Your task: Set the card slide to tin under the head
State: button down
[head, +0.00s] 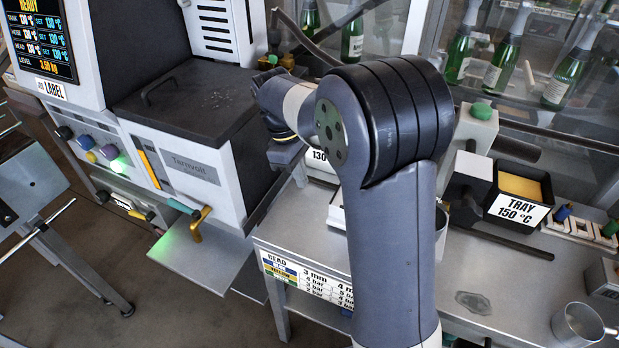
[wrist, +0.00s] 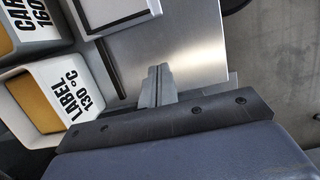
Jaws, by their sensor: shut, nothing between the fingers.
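My gripper's two fingers (wrist: 157,88) are shut together with nothing between them, over a bare metal surface (wrist: 190,60) in the wrist view. In the head view my dark wrist (head: 285,110) is beside the grey machine marked Tarnvoll (head: 190,170); my arm hides the fingertips there. The machine has a brass nozzle (head: 200,222) with a teal part at its lower front, above a metal plate (head: 195,262). A small labelled strip (head: 128,206) with a coloured knob sits low on its front. I cannot tell which part is the card slide or its setting.
White-rimmed trays marked LABEL 130 °C (wrist: 48,95) and CARD 160 (wrist: 25,25) lie left of the fingers. A BEAD settings card (head: 305,280) is on the bench front. A 150 °C tray (head: 520,185), metal cup (head: 577,325) and green bottles (head: 500,65) stand to the right.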

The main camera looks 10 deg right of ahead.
jog(key=x, duration=0.5)
jog(key=shift+f, duration=0.35)
jog(key=s+d, duration=0.2)
jog(key=shift+d+r, duration=0.15)
jog(key=shift+d, duration=0.25)
jog(key=shift+s+d, duration=0.2)
jog(key=shift+d, duration=0.05)
jog(key=s+d, duration=0.2)
jog(key=d, duration=0.1)
jog(key=shift+s+d+p, duration=0.2)
jog(key=shift+p, duration=0.1)
jog(key=shift+a, duration=0.1)
